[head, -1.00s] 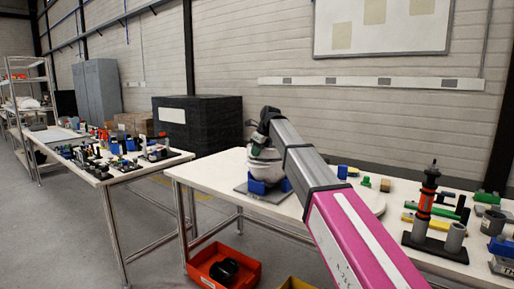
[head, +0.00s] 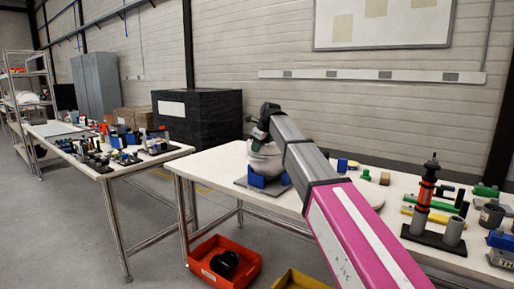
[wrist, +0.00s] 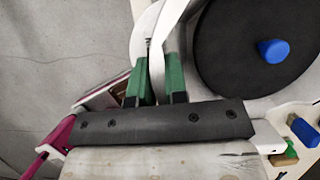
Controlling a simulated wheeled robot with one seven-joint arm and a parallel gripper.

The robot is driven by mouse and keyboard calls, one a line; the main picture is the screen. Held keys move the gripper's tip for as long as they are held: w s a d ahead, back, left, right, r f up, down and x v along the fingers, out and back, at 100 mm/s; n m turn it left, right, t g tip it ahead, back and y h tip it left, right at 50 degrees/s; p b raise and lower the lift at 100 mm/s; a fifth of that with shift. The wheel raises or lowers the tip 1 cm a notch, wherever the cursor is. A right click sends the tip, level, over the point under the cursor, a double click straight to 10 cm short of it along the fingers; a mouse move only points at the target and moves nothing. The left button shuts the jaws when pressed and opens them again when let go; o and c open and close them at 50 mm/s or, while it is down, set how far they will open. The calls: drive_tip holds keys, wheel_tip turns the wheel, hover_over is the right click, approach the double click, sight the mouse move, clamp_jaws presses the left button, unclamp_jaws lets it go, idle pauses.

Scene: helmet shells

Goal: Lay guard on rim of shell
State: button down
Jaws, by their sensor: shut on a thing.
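The white rounded shell (head: 264,160) sits on blue supports (head: 257,181) over a grey plate near the table's left end in the head view. My gripper (wrist: 156,78) has green fingers, shut on a thin white curved strip, the guard (wrist: 160,66), in the wrist view. The guard runs up and out of the top of that view. In the head view my wrist is just above the shell and the guard cannot be made out. Whether the guard touches the shell's rim cannot be told.
A black disc with a blue knob (wrist: 273,51) lies right of the fingers in the wrist view. The white table (head: 212,166) holds a red-and-black post (head: 425,190) and several coloured parts at right. A red bin (head: 224,262) stands on the floor.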

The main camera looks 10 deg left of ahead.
drive_tip(key=shift+f, duration=0.25)
drive_tip(key=c, duration=1.1)
unclamp_jaws()
drive_tip(key=shift+r, duration=0.1)
drive_tip(key=v, duration=1)
drive_tip(key=shift+s+d+r, duration=0.1)
drive_tip(key=shift+r, duration=0.15)
